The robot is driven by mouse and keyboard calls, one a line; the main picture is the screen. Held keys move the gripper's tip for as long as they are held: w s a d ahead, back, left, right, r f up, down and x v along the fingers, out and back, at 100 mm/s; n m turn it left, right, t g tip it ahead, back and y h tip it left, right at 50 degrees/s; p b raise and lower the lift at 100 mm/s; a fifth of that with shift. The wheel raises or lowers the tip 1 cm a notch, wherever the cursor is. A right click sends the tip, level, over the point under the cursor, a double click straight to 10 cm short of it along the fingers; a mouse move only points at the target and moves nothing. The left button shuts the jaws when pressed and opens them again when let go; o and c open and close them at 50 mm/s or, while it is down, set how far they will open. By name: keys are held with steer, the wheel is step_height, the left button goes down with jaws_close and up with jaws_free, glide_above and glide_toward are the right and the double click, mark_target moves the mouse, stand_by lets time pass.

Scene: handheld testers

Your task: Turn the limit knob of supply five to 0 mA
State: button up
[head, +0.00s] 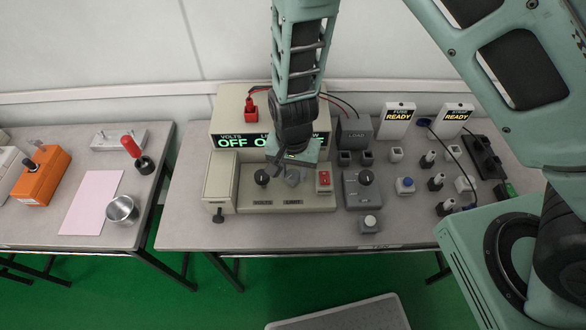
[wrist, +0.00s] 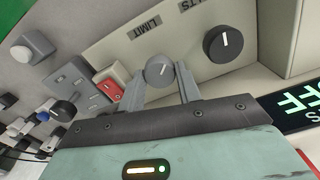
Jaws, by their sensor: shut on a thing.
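The supply (head: 247,135) is a beige bench unit whose green display reads OFF under VOLTS, with the rest partly hidden by my arm. On its sloping front panel are a black volts knob (head: 261,176), also in the wrist view (wrist: 223,45), and a grey limit knob (wrist: 154,76) beside the LIMIT label (wrist: 145,27). The limit knob has a pale pointer line; its scale is not readable. My gripper (wrist: 160,71) is shut on the limit knob, one finger on each side. In the head view my gripper (head: 292,163) hangs over the panel and partly covers the knob.
A red rocker switch (head: 324,180) sits right of the limit knob, close to one finger in the wrist view. A grey box with a black knob (head: 365,178) stands further right. Several small testers crowd the table's right side.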

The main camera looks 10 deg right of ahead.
mark_target(293, 174)
steer(key=n, duration=0.4)
steer(key=shift+n, duration=0.3)
steer(key=n, duration=0.4)
steer(key=shift+n+b, duration=0.3)
steer(key=shift+n, duration=0.1)
steer(key=shift+a+r, duration=0.1)
steer(key=o, duration=1)
step_height(293, 174, up, 17)
steer(key=b, duration=0.1)
steer(key=shift+r+b, duration=0.2)
steer(key=shift+b, duration=0.1)
